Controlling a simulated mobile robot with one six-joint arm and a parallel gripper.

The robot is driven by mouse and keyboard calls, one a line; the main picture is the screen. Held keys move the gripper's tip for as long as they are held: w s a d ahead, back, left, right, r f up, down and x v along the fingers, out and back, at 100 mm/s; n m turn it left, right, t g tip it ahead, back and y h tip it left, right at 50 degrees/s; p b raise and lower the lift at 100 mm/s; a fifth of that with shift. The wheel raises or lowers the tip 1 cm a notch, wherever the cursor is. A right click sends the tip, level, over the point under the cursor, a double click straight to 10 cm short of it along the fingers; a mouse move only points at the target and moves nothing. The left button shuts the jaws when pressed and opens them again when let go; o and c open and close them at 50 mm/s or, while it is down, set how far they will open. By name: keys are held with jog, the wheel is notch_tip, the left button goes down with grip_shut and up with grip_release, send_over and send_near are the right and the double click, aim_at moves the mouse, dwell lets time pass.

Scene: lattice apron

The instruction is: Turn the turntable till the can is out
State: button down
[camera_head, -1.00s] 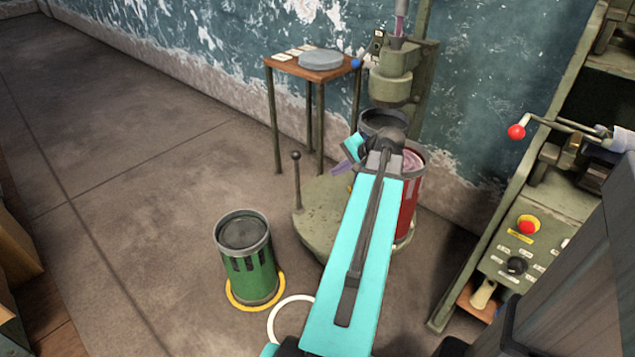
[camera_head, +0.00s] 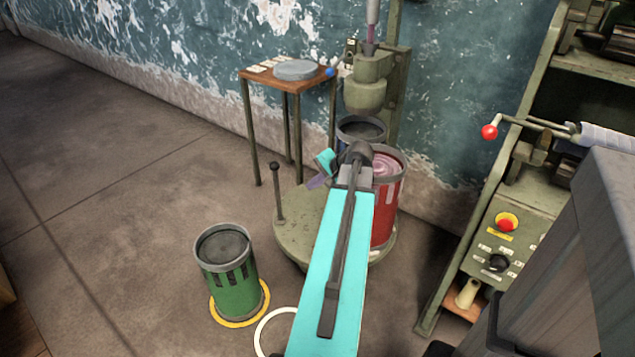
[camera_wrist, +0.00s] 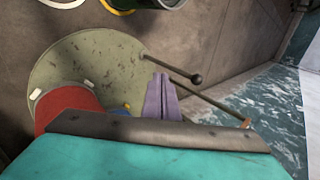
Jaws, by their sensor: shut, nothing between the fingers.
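The round grey-green turntable (camera_head: 300,232) stands low on the floor and also shows in the wrist view (camera_wrist: 85,62). A thin post with a dark ball top (camera_head: 276,190) rises at its left edge; it also appears in the wrist view (camera_wrist: 175,68). A red can (camera_head: 388,205) with pink contents stands on the turntable's right side. A dark blue can (camera_head: 360,130) stands behind, below the dispenser head, partly hidden by my arm. My gripper (camera_head: 317,181), with purple fingers (camera_wrist: 160,85), is shut and empty over the turntable, right of the post; I see no clear contact.
A green can (camera_head: 230,275) stands in a yellow floor ring, beside an empty white ring (camera_head: 266,335). The dispenser (camera_head: 370,75) rises behind the turntable. A small table (camera_head: 315,82) is at the back left, a control cabinet (camera_head: 500,245) at right. The left floor is clear.

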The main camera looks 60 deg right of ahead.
jog(key=w+d+f+b, duration=0.1)
jog(key=w+f, duration=0.4)
jog(key=w, duration=0.2)
jog(key=shift+w+d, duration=0.25)
jog(key=shift+d, duration=0.05)
dwell(0.3)
jog(key=shift+d, duration=0.15)
